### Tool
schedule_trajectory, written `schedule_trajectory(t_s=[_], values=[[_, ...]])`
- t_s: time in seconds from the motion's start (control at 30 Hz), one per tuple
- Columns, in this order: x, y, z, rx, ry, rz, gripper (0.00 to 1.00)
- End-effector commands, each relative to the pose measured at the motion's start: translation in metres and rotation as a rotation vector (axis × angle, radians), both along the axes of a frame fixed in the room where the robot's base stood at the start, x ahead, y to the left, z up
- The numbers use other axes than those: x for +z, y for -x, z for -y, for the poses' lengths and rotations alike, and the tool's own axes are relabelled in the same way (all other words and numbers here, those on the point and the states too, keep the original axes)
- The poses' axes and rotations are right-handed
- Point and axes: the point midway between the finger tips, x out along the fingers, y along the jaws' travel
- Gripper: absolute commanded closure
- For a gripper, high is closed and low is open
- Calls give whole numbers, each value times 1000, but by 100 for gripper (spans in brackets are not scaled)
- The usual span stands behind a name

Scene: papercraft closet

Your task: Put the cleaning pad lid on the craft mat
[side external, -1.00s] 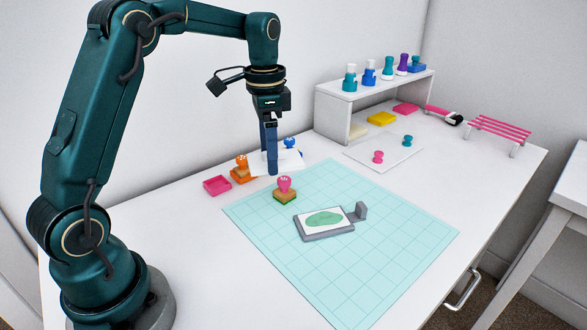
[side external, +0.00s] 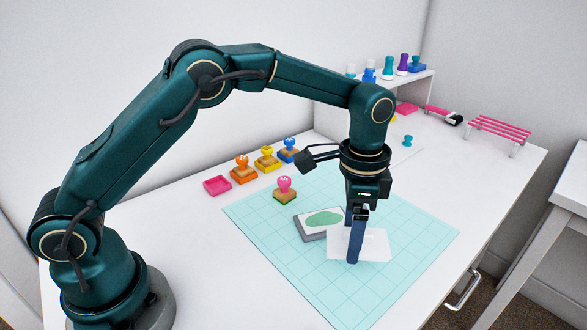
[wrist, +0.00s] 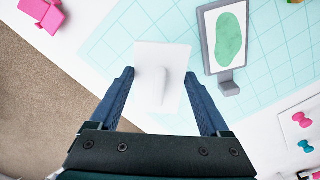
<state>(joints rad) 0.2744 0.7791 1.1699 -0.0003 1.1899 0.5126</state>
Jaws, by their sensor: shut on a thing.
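The cleaning pad lid (side external: 376,246) is a thin white rectangular plate with a raised white grip, clear in the wrist view (wrist: 148,58). My gripper (side external: 354,252) points down and is shut on the lid, with one finger on each side of it in the wrist view (wrist: 160,78). The lid is low over the front right part of the teal gridded craft mat (side external: 320,262); I cannot tell whether it touches. The grey cleaning pad base (side external: 308,232) with a green oval lies on the mat just behind the lid, partly hidden by it.
A pink stamp (side external: 285,188) stands on the mat's back left. Orange (side external: 242,168), yellow (side external: 267,158) and blue (side external: 288,150) stamps and a pink tray (side external: 217,186) line the table's back left. The mat's front left is clear.

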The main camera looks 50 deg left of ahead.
Motion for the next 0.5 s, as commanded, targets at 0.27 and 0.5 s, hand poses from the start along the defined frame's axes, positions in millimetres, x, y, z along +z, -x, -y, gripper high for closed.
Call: schedule_trajectory(t_s=[0.27,0.5], values=[[-19,-1,15,1,-1,-4,81],[-48,-1,14,2,-2,-1,81]])
